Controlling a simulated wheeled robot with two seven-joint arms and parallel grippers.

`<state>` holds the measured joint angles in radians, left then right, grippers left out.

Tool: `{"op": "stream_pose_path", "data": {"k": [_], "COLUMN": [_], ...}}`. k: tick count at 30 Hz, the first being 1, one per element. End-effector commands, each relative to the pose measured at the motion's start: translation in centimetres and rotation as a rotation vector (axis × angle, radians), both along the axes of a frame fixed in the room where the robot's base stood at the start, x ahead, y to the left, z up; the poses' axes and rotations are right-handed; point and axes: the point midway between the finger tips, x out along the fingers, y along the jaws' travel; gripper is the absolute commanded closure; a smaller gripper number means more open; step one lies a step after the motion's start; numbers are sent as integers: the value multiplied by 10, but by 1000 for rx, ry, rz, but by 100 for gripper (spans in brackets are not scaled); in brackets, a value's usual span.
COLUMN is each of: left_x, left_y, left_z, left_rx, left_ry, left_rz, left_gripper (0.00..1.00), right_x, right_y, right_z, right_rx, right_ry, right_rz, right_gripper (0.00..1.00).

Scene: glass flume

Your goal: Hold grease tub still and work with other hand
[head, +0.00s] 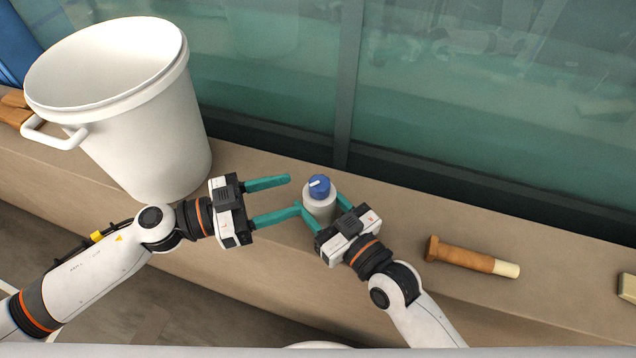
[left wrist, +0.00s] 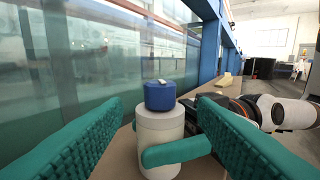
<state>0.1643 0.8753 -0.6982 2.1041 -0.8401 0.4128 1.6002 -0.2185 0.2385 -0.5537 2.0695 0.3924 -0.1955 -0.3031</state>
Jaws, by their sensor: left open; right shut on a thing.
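The grease tub (head: 319,206) is a small pale cylinder with a blue cap (head: 318,186) that bears a short white mark or tab. It stands upright on the ledge in front of the glass. My right gripper (head: 324,208) is shut on the tub's body, below the cap. My left gripper (head: 294,195) is open and empty, just left of the tub, with its fingers pointing at it. In the left wrist view the tub (left wrist: 160,132) and its blue cap (left wrist: 160,96) show between my open left fingers, with a right finger across the tub's front.
A large white bucket (head: 150,120) with a handle stands on the ledge at left. A brown-handled tool (head: 470,258) lies to the right, and a pale block (head: 627,287) sits at the right edge. The glass wall (head: 490,100) runs behind. Bare ledge (head: 560,235) shows at right.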

Motion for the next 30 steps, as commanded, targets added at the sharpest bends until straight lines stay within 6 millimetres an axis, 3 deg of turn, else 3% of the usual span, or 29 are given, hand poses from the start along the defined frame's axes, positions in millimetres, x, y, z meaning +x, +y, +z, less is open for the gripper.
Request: {"op": "stream_pose_path", "data": {"k": [3, 9, 15, 23, 30], "left_x": [9, 18, 21, 21, 21], "left_y": [-25, -53, -65, -66, -65], "left_z": [2, 1, 1, 0, 0], "left_rx": [-2, -1, 0, 1, 1], "left_ry": [-6, -3, -3, -2, -2], "left_rz": [-1, 0, 1, 1, 1], "left_gripper": [47, 47, 47, 47, 87], "right_x": [0, 0, 0, 0, 0], "right_y": [0, 0, 0, 0, 0], "right_z": [0, 0, 0, 0, 0], "right_rx": [0, 0, 0, 0, 0], "right_ry": [0, 0, 0, 0, 0], "right_rz": [0, 0, 0, 0, 0], "right_gripper": [75, 75, 75, 75, 75]}}
